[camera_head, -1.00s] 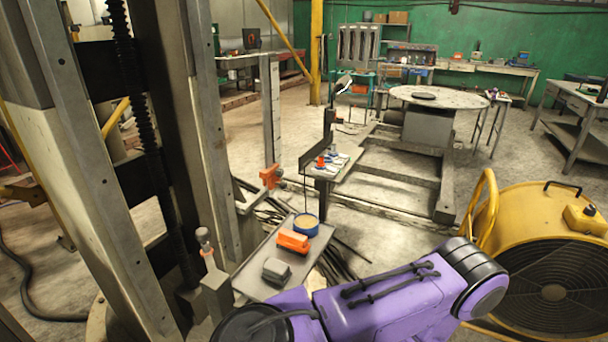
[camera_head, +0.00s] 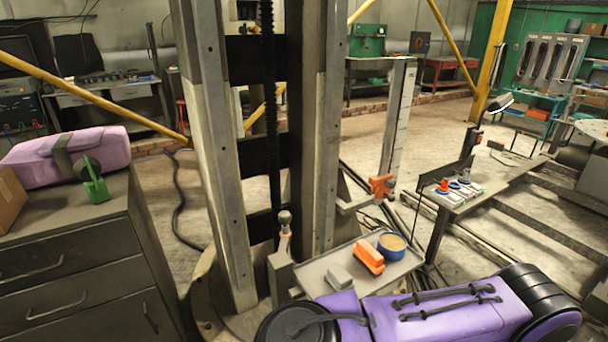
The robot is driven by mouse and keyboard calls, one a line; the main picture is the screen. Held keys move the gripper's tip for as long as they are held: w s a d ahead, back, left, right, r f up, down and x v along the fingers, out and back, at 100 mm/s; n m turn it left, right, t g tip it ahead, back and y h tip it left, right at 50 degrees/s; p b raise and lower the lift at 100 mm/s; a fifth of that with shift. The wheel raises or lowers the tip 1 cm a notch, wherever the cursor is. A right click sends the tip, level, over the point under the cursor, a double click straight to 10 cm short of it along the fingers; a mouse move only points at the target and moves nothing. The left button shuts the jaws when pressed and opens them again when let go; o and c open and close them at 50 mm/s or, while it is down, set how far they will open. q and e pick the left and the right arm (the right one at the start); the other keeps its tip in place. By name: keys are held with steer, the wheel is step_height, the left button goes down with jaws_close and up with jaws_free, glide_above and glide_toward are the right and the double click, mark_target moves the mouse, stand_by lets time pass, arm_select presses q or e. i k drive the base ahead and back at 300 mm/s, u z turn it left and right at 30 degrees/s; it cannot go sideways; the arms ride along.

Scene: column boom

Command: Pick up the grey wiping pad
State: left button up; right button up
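The grey wiping pad (camera_head: 339,277) is a small grey block lying on the left part of a small light tray shelf (camera_head: 316,270) beside the column. An orange block-like item (camera_head: 369,257) lies just right of it, with a blue round container (camera_head: 392,246) beyond. A purple arm of mine crosses the bottom right, in front of the shelf's near edge. Neither of my grippers shows in the view.
The tall metal column (camera_head: 218,150) with a dark screw stands left of the shelf. A bench (camera_head: 457,198) with small items stands at the right. Open floor lies behind.

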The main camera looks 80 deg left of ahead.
mark_target(340, 280)
steer(key=u, duration=2.05)
